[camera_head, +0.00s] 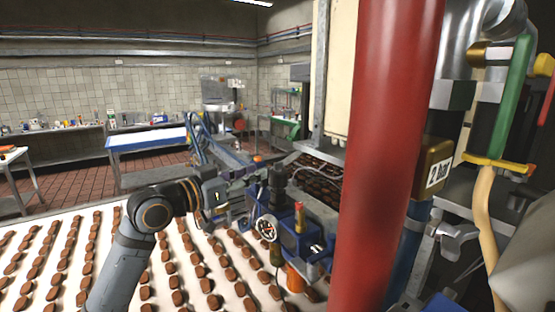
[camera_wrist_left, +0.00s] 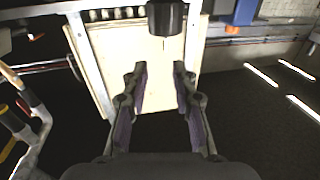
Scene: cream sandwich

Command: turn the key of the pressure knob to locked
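A black cylindrical knob (camera_head: 277,178), which looks like the pressure knob, stands on top of the blue machine unit (camera_head: 316,243) in the head view. A black cylinder (camera_wrist_left: 166,17), probably the same knob, shows at the top of the left wrist view with a thin pin at its end. I cannot make out the key or its setting. My left gripper (camera_head: 252,173) is just left of the knob. In the left wrist view my left gripper (camera_wrist_left: 158,70) is open, its fingers apart and empty, with the black cylinder beyond the fingertips. My right gripper is not visible.
A round gauge (camera_head: 266,228) sits on the blue unit's front. A thick red pipe (camera_head: 388,140) stands close to its right. A conveyor (camera_head: 120,222) with rows of brown pieces runs below my left arm. A cream panel (camera_wrist_left: 105,55) lies behind the fingers in the wrist view.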

